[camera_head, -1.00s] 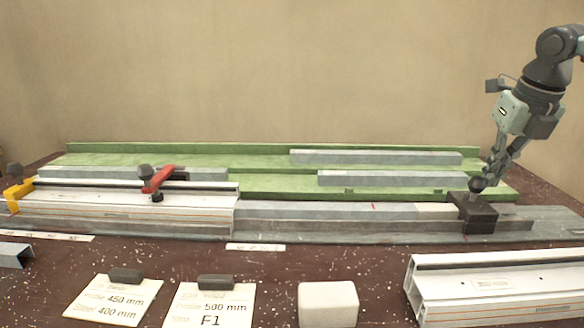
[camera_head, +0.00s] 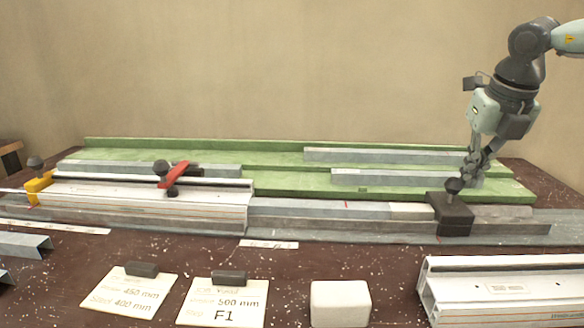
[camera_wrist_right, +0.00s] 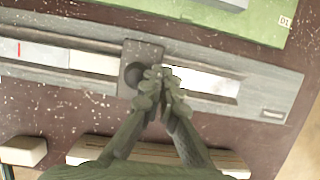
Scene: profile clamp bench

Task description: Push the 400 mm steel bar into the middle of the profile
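The white profile (camera_head: 150,208) lies in the grey rail at the left, with a red-handled clamp (camera_head: 175,176) over it. The grey steel bar (camera_head: 290,207) sticks out of the profile's right end and bears a red mark; its left part is hidden inside. A pale block (camera_head: 410,211) sits at the bar's right end, against the dark slider (camera_head: 452,215) with a round knob. My right gripper (camera_head: 472,172) has its fingers together at the knob's right side; the wrist view shows its fingertips (camera_wrist_right: 160,88) beside the knob (camera_wrist_right: 133,75). My left gripper is out of view.
Behind the rail, a green rack (camera_head: 280,182) holds several grey bars. In front are two cards (camera_head: 222,302), a white block (camera_head: 340,303) and another profile (camera_head: 500,290). A yellow stop (camera_head: 38,188) is at the rail's left end.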

